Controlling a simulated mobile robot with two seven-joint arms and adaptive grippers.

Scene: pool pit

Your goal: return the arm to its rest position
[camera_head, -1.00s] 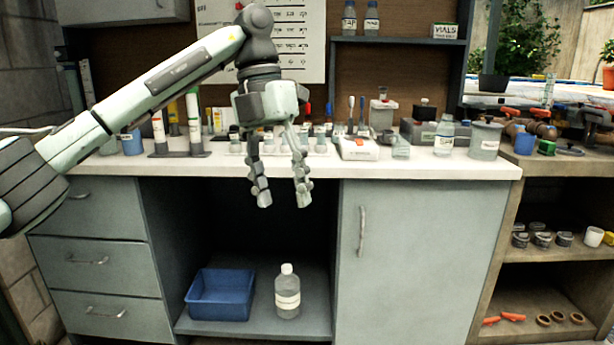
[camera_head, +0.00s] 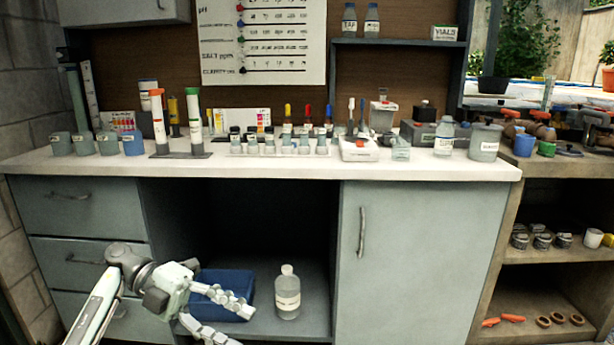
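My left gripper (camera_head: 236,322) is low at the left, in front of the open cabinet bay. Its two fingers are spread apart and point right, with nothing between them. It covers part of the blue bin (camera_head: 240,283) on the lower shelf. A clear bottle with a white label (camera_head: 287,293) stands upright to the right of the fingers, apart from them. My arm comes in from the bottom left, in front of the drawers. My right gripper is not in view.
The white counter (camera_head: 300,172) holds cups, tubes, a row of vials (camera_head: 280,143) and a jar (camera_head: 485,141). Grey drawers (camera_head: 75,207) are at the left and a closed cabinet door (camera_head: 405,260) at the right. A side shelf (camera_head: 550,253) holds small items.

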